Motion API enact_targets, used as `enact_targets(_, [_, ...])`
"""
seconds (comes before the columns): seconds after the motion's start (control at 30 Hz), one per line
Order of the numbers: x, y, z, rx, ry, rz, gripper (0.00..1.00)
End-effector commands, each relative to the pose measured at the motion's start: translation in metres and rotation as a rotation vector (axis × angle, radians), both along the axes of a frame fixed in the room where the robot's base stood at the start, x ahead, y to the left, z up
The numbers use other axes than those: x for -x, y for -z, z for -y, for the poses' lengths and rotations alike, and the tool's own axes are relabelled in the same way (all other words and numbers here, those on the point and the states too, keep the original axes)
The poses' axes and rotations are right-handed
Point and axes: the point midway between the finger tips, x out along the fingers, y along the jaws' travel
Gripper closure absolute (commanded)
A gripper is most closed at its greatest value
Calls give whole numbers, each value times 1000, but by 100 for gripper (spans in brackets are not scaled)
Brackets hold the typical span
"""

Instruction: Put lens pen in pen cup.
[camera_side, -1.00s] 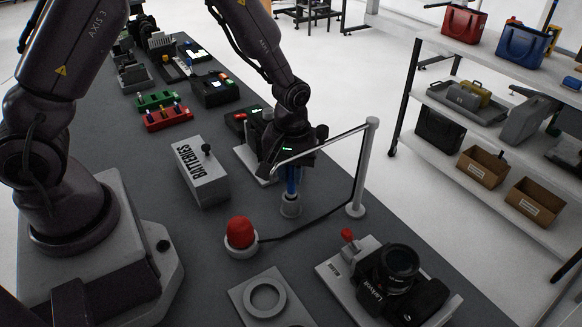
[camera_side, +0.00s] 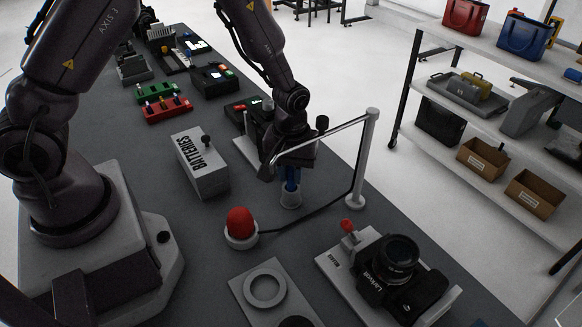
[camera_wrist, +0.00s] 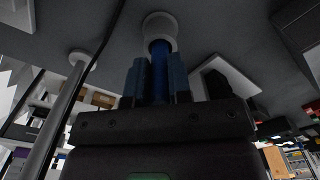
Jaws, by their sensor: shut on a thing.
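The pen cup (camera_side: 290,196) is a small light grey cup standing upright on the dark table, below my gripper. It also shows at the top of the wrist view (camera_wrist: 158,24). My gripper (camera_side: 291,178) points down right over the cup, its blue fingers close to the rim. In the wrist view my gripper (camera_wrist: 157,72) is shut on the lens pen (camera_wrist: 160,68), a dark blue cylinder between the two fingers. The pen's far end reaches into the cup's mouth. How deep it sits is hidden by the rim.
A barrier bar on a grey post (camera_side: 364,160) runs close to my gripper on the right. A batteries box (camera_side: 203,170) stands to the left. A red dome (camera_side: 240,223) and a camera on a plate (camera_side: 390,270) are in front.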

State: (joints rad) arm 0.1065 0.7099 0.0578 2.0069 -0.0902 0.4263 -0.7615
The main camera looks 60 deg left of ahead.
Motion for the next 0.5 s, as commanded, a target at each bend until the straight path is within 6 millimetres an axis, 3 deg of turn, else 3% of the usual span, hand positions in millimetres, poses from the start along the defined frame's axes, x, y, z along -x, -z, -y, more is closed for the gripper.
enact_targets(0.5, [0, 14, 0, 1, 0, -1, 100])
